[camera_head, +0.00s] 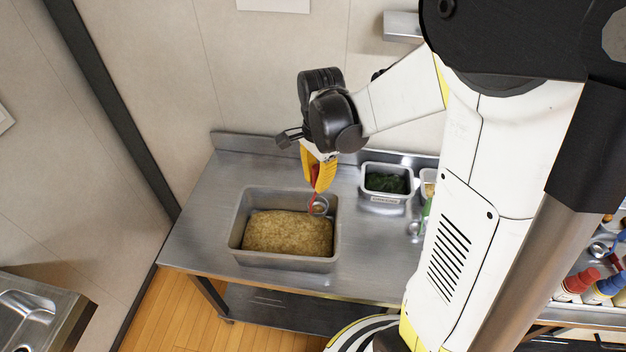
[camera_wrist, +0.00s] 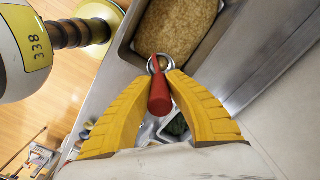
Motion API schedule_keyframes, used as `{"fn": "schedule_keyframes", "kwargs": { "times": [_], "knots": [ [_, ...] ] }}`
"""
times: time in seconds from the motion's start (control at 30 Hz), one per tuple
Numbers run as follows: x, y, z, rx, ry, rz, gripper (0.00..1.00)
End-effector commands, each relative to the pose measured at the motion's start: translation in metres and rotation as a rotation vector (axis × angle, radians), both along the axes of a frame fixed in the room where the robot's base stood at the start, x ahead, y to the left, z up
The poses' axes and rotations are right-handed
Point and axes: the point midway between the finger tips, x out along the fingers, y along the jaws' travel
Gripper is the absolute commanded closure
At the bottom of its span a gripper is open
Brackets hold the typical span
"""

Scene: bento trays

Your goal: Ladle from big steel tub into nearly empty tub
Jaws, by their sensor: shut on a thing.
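The big steel tub (camera_head: 236,243) stands on the steel table and holds a brownish, grainy food. My gripper (camera_head: 318,178) has yellow fingers and is above the tub's back right corner. It is shut on the red handle of a ladle (camera_head: 316,204), whose round metal bowl hangs low near that corner. In the wrist view my gripper (camera_wrist: 160,95) closes on the red handle (camera_wrist: 159,98), with the big tub (camera_wrist: 128,38) beyond it. A smaller steel tub (camera_head: 386,206) with dark green leaves stands to the right. I cannot tell which tub is the nearly empty one.
Another container (camera_head: 428,180) is partly hidden behind my arm at the right. A wall closes off the table's back. Bare table (camera_head: 205,215) lies left of the big tub. Several bottles (camera_head: 590,285) stand on a shelf at the far right.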

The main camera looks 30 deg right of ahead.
Motion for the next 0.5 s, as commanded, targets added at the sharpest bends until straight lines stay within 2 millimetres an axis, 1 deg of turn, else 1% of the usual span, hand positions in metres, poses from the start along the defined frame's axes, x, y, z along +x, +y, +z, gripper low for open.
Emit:
{"fn": "schedule_keyframes", "kwargs": {
  "times": [0.13,0.27,0.37,0.5],
  "knots": [
    [-0.001,0.0,0.0,0.0,0.0,-0.01,1.0],
    [-0.001,0.0,-0.007,0.0,0.0,-0.011,1.0],
    [0.0,0.0,-0.016,0.0,0.0,-0.01,1.0],
    [0.0,0.0,-0.034,0.0,0.0,-0.009,1.0]
  ]
}}
